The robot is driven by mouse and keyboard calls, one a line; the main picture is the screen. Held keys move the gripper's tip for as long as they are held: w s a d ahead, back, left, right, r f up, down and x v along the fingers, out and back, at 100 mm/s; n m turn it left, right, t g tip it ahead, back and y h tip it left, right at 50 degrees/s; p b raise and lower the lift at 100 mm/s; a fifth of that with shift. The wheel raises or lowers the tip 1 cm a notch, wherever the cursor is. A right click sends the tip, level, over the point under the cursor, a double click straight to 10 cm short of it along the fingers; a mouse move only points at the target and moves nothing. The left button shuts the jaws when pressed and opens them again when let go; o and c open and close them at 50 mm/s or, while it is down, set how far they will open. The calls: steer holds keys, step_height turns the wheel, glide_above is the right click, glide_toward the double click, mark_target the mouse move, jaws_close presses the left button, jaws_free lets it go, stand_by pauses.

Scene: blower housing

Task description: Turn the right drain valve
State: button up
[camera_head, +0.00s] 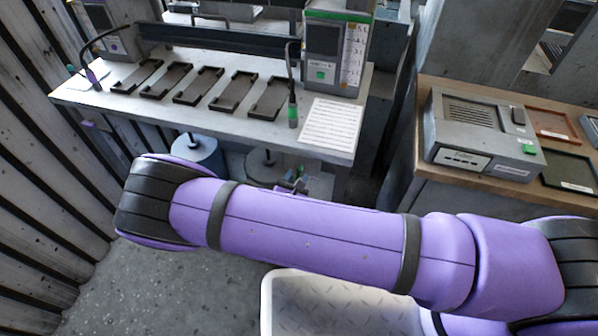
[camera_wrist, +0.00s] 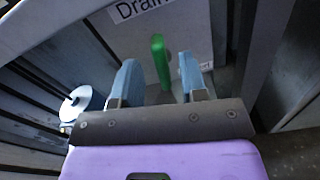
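A green valve handle (camera_wrist: 160,62) stands upright in the wrist view, in front of a grey panel (camera_wrist: 190,25) with a sign partly reading "Drain". Whether this is the right valve cannot be read, as the label is cut off. My gripper (camera_wrist: 157,72) is open, with its two blue fingers apart on either side of the handle in the picture. I see a gap on each side and no contact. How deep the handle sits between the fingers is unclear.
A grey bench (camera_head: 225,125) carries several dark trays and a terminal (camera_head: 323,55). A blue-grey cylinder (camera_head: 197,155) is below it. A wooden side table (camera_head: 500,185) holds a grey device (camera_head: 470,130). A pale bin (camera_head: 335,305) stands in front. A pale disc (camera_wrist: 76,102) is left of my gripper.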

steer(key=shift+x, duration=1.4)
jaws_close()
